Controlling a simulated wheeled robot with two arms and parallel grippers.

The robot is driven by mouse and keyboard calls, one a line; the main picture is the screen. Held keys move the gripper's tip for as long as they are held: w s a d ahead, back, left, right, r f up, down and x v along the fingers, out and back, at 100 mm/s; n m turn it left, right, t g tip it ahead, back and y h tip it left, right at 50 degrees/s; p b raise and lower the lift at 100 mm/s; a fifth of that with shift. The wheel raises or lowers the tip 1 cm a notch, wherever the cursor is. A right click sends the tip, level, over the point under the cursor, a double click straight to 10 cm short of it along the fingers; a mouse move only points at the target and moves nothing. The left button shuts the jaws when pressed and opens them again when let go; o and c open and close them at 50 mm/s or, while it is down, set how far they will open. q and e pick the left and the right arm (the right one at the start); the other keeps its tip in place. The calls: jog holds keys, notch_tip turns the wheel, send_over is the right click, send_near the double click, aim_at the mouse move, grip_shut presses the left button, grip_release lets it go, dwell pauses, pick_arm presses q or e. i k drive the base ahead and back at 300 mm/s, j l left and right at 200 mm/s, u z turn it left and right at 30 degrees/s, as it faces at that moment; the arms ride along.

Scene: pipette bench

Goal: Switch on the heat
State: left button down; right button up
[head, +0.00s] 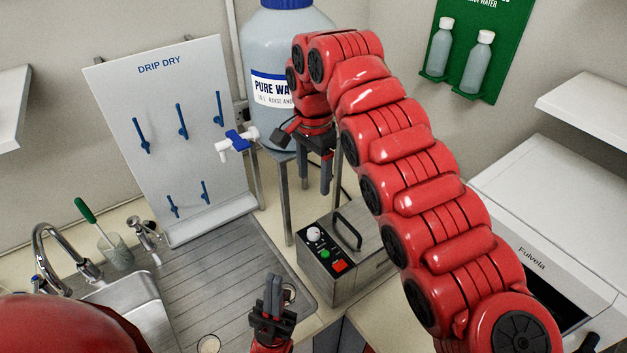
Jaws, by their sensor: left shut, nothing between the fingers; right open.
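A grey metal heater box (338,283) stands on the bench, right of the draining board, with a black handle (348,230) on its lid. Whether the switch is on or off I cannot tell. My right gripper (314,187) is open and empty, fingers pointing down, above and behind the panel. My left gripper (273,282) is shut and empty, fingers pointing up in the picture, left of the box and apart from it.
A large water container (292,50) with a white and blue tap (236,141) stands on a metal stand behind the box. A drip board (160,110), sink and tap (60,240) are left. A white machine (560,210) is right. The draining board (215,270) is mostly clear.

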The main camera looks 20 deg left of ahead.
aim_at(341, 265)
jog(key=k, duration=1.5)
